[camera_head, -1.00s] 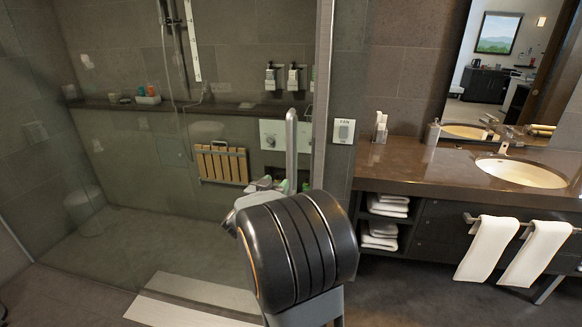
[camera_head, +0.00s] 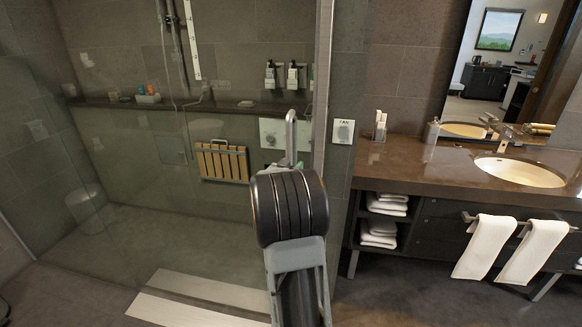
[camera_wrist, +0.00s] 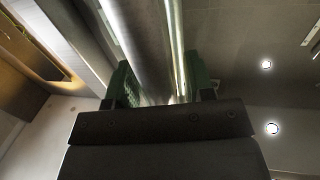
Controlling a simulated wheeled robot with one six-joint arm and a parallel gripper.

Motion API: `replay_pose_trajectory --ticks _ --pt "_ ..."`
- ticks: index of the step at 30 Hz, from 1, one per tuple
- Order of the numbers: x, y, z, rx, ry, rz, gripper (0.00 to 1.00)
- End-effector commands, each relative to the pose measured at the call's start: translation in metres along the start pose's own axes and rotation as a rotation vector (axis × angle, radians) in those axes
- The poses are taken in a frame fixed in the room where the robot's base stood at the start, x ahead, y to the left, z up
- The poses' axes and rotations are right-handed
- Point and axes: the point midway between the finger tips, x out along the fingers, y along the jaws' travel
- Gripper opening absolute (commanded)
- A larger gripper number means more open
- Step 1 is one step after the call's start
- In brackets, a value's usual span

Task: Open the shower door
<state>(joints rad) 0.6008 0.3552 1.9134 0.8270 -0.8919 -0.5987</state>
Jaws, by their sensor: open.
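The glass shower door (camera_head: 236,222) stands upright in the head view, beside a vertical metal post. It looks closed. Its upright metal handle (camera_head: 290,135) shows above my wrist; its lower part is hidden behind my arm. In the wrist view, my gripper (camera_wrist: 160,78) has green-padded fingers spread apart. A thick metal bar, which looks like the handle (camera_wrist: 143,45), runs between the fingers. A thinner bright bar or edge shows beside it near the right finger. I cannot tell whether either finger touches the bar. In the head view, my arm mostly hides the fingers.
A vanity counter (camera_head: 410,168) with a sink (camera_head: 519,171) stands to the right, with hanging white towels (camera_head: 487,246) in front. Behind the glass are a wooden folding seat (camera_head: 222,163) and wall dispensers (camera_head: 282,74). Open floor lies below the vanity.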

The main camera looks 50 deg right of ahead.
Motion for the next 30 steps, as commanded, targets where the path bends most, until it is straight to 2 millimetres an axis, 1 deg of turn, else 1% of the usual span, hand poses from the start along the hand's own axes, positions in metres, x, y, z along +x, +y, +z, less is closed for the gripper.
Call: replay_pose_trajectory --ticks 5,6,18,21,26,27,30 --pt "0.0000 -0.0001 0.0001 0.000 0.000 0.000 0.48" --pt "0.0000 -0.0001 0.0001 0.000 0.000 0.000 0.47" --pt "-0.0001 0.0002 0.0001 0.000 0.000 0.000 0.08" --pt "-0.0001 0.0004 0.0002 0.000 0.000 0.001 0.00" --pt "0.0000 0.0007 0.0003 0.000 -0.001 0.001 0.00" --pt "-0.0040 -0.0016 0.0001 0.000 -0.001 -0.001 0.00" --pt "-0.0010 -0.0008 0.0003 0.000 -0.002 0.002 0.00"
